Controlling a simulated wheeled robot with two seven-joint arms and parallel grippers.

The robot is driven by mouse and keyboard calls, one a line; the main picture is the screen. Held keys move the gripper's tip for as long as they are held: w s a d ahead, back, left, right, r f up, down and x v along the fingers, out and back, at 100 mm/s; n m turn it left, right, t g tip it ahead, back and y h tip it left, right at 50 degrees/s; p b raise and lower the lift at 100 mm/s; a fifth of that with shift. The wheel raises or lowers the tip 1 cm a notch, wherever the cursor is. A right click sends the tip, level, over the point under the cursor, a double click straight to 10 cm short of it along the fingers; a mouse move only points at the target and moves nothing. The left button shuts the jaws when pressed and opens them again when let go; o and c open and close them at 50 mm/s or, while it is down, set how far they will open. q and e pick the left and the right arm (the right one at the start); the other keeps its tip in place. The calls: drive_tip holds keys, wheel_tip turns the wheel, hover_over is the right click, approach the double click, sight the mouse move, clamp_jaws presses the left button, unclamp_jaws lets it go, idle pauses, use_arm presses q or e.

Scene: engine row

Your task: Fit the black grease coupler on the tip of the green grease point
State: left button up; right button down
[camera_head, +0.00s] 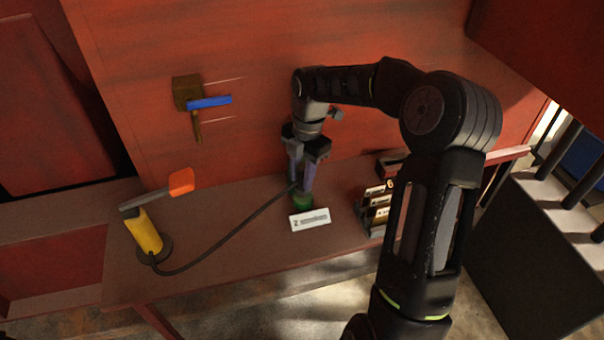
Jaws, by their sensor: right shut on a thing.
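The green grease point (302,201) stands on the reddish bench, behind a small white label card. My right gripper (301,184) is directly above it, pointing down, with its fingers shut on the black grease coupler (294,187). The coupler is mostly hidden between the fingers at the end of the black hose (235,232). The hose runs left to a yellow grease pump (145,232) with an orange-ended lever. The coupler is at or just above the top of the green point; I cannot tell whether they touch. My left gripper is not in view.
The white label card (310,219) stands close in front of the green point. A rack with several items (375,208) stands to the right on the bench. The bench between pump and card is clear except for the hose.

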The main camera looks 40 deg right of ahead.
sight(304, 164)
drive_tip(key=shift+f+b, duration=0.6)
drive_tip(key=shift+f, duration=0.5)
drive_tip(key=c, duration=1)
unclamp_jaws()
drive_tip(key=shift+c, duration=0.2)
drive_tip(key=shift+d+r, duration=0.25)
drive_tip(key=shift+r, duration=1.7)
drive_tip(key=shift+d+r, duration=0.2)
drive_tip(key=shift+r, duration=1.7)
